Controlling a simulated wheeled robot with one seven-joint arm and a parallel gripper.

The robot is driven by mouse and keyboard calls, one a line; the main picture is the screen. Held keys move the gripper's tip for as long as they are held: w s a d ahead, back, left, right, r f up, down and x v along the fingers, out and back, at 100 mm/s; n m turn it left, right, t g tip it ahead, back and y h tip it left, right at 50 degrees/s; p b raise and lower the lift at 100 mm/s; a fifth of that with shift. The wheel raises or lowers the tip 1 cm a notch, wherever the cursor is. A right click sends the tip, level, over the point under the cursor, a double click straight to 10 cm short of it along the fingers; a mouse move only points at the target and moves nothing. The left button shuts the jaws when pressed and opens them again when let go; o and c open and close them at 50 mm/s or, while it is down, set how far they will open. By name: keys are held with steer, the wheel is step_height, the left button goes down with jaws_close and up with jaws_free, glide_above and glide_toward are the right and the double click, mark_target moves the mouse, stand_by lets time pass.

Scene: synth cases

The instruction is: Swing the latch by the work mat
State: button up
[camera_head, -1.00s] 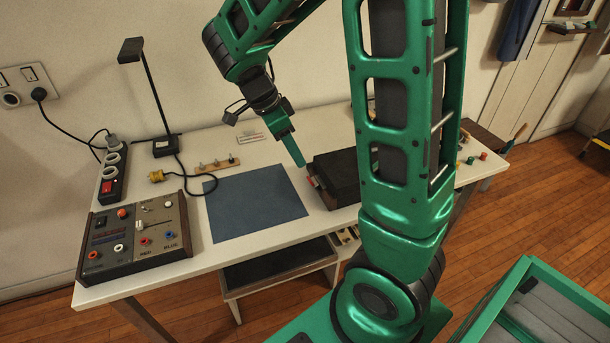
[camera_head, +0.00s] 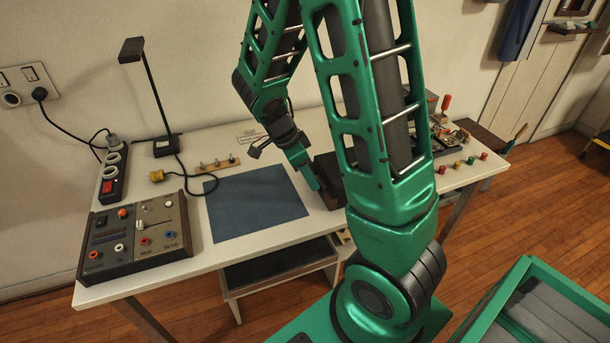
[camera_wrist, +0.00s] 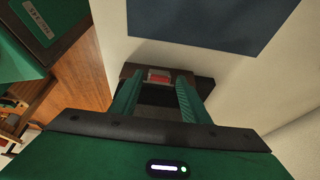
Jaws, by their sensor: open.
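The blue work mat (camera_head: 255,205) lies flat on the white table; its edge also shows in the wrist view (camera_wrist: 200,18). A dark box (camera_head: 328,172) stands right beside the mat, partly hidden by my arm. In the wrist view a small red piece, apparently the latch (camera_wrist: 158,76), sits on the dark box (camera_wrist: 205,86). My gripper (camera_wrist: 157,88) is open, with one green finger on each side of the red piece; I cannot tell whether they touch it. In the head view my gripper (camera_head: 316,187) is at the box's mat side and the red piece is hidden.
A control box (camera_head: 135,235) with knobs and sockets stands left of the mat, and a desk lamp (camera_head: 165,145) behind it. A small wooden strip with pegs (camera_head: 218,164) lies at the mat's back edge. Several coloured knobs (camera_head: 470,160) are at the table's right.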

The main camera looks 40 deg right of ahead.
steer(key=shift+c, duration=0.7)
steer(key=c, duration=0.9)
steer(key=shift+s+d+r+t+y, duration=0.1)
steer(key=shift+d+r+t+y, duration=0.05)
steer(key=shift+d+y, duration=0.35)
steer(key=shift+s+d+r+t+y, duration=0.15)
steer(key=shift+d+y, duration=0.2)
steer(key=shift+y, duration=0.25)
steer(key=shift+s+d+t+y, duration=0.1)
steer(key=shift+d+t+y, duration=0.2)
steer(key=shift+d+y, duration=0.5)
steer(key=shift+a+r, duration=0.1)
steer(key=shift+a, duration=0.1)
steer(key=o, duration=1)
steer(key=shift+o, duration=0.2)
